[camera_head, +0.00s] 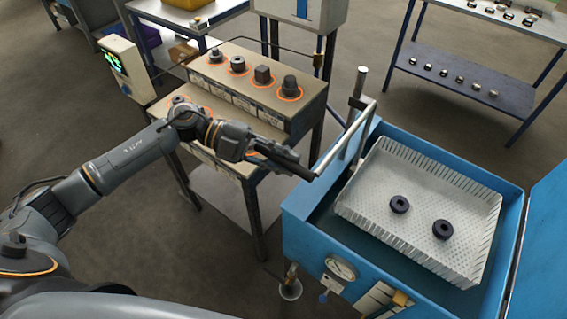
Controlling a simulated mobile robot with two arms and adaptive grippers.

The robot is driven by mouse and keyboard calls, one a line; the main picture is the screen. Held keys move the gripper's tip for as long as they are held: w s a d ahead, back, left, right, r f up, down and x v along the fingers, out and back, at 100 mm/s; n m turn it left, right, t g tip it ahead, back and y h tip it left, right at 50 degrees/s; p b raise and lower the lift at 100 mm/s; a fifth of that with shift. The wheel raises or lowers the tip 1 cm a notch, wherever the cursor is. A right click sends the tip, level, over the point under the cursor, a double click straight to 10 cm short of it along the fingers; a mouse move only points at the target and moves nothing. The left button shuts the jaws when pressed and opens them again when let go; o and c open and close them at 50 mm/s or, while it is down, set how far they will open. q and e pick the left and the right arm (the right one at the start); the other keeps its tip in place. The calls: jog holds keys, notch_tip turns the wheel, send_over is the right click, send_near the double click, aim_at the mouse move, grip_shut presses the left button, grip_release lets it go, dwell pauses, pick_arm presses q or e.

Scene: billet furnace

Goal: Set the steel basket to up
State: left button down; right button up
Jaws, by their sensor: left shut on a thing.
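The steel basket (376,206) is a pale perforated tray inside the open blue tank (297,228). Two dark rings, a left one (399,204) and a right one (443,229), lie flat on its floor. A grey bar handle (346,140) slants over the tank's left side, by an upright post (360,82). My left gripper (306,172) is shut on the lower left end of this handle; its fingers partly hide the contact. The basket's exact height against the tank rim is hard to tell. My right gripper is not in view.
The tank's blue lid (540,240) stands open at the right. A gauge (341,267) and a valve are on its front. A bench (262,95) with several dark parts in orange rings stands behind my left arm. A shelved table (465,75) is at the back right.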

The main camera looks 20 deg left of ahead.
pick_arm(q)
jog(key=shift+w+r, duration=0.1)
jog(key=shift+r, duration=0.7)
jog(key=shift+w+r, duration=0.1)
jog(key=shift+r, duration=0.05)
jog(key=c, duration=1.2)
grip_release()
jog(key=shift+a, duration=0.1)
jog(key=shift+a, duration=0.25)
jog(key=v, duration=1.1)
jog(key=shift+a, duration=0.15)
